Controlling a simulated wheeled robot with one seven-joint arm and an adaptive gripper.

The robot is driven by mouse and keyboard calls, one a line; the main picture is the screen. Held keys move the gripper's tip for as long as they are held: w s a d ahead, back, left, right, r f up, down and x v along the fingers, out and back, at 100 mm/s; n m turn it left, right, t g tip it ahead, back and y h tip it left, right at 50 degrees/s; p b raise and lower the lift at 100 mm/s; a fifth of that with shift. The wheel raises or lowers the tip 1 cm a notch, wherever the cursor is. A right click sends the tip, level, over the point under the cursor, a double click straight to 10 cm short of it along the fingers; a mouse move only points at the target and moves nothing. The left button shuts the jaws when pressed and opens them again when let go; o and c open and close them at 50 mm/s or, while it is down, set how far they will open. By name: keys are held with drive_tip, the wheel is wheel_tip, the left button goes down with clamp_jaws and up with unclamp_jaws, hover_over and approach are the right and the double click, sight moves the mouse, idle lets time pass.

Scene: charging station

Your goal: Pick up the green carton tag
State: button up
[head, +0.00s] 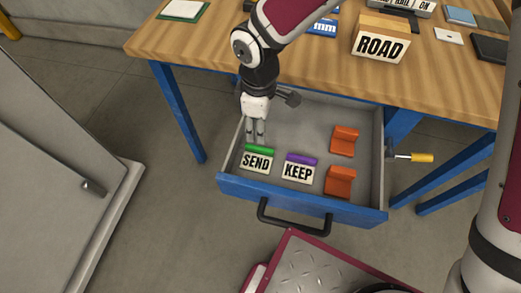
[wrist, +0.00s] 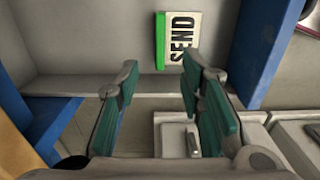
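The green carton tag is a cream card reading SEND with a green top strip (head: 257,161). It stands at the front left of the open drawer (head: 285,120), and it also shows at the top of the wrist view (wrist: 181,42). My gripper (head: 256,138) hangs at the left side of the drawer, just behind the tag in the head view. In the wrist view its two teal-padded fingers (wrist: 160,78) are spread apart with nothing between them. The tag lies beyond the fingertips, apart from them.
A purple KEEP tag (head: 299,169) stands right of the green one. Two orange blocks (head: 344,141) are at the drawer's right. The blue drawer front with a black handle (head: 294,217) bounds the near side. The wooden table (head: 210,48) overhangs the back, with a ROAD block (head: 381,44).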

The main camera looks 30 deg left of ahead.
sight(259, 148)
wheel_tip(259, 148, down, 10)
drive_tip(key=shift+r+b, duration=0.1)
drive_tip(key=shift+b, duration=1.1)
drive_tip(key=shift+c, duration=0.2)
clamp_jaws()
